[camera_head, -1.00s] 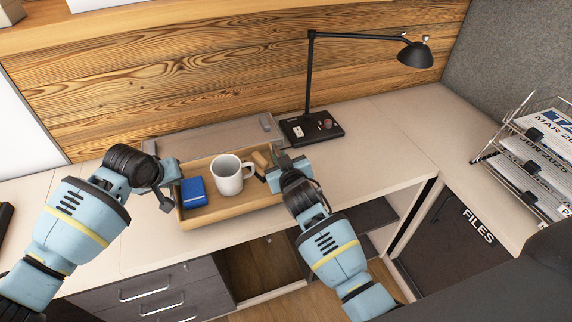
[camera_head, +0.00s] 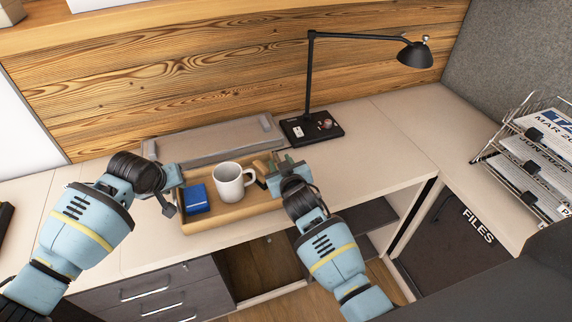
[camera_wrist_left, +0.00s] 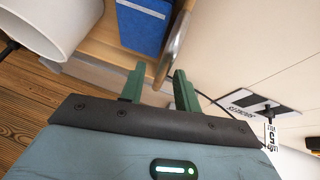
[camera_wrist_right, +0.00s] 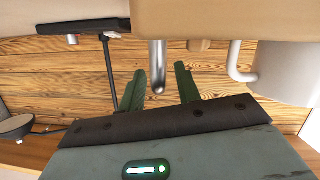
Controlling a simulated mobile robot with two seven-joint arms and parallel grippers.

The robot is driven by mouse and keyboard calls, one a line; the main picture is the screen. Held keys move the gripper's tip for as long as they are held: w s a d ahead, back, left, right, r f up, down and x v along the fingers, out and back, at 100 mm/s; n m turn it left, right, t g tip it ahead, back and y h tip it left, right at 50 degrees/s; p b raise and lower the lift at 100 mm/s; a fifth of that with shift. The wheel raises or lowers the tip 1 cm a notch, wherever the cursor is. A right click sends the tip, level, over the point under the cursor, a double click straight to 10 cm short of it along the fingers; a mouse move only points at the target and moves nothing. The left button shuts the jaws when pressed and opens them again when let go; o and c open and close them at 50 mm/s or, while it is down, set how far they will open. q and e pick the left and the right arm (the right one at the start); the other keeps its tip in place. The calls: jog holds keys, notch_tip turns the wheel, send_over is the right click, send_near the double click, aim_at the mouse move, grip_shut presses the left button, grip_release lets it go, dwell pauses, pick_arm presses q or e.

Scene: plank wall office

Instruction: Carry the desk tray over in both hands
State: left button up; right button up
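The desk tray (camera_head: 240,212) is a light wooden tray on or just over the pale desk; I cannot tell if it touches. It holds a white mug (camera_head: 231,182), a blue box (camera_head: 195,198) and small tan items (camera_head: 262,166). My left gripper (camera_head: 174,178) is at its left end; the left wrist view shows a bar-like handle (camera_wrist_left: 176,42) between the fingers. My right gripper (camera_head: 280,168) is at its right end; the right wrist view shows a metal handle (camera_wrist_right: 158,65) between the fingers.
A black desk lamp (camera_head: 309,85) stands behind the tray on the right. The desk (camera_head: 375,150) is clear to the right. A wire file rack (camera_head: 530,150) stands far right.

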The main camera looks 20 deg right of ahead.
pick_arm(q)
jog(key=shift+s+r, duration=0.1)
jog(key=v, duration=1.1)
jog(key=shift+s+r, duration=0.15)
jog(key=shift+r, duration=0.2)
jog(key=shift+a, duration=0.1)
pick_arm(e)
jog(key=shift+s, duration=0.1)
jog(key=v, duration=1.2)
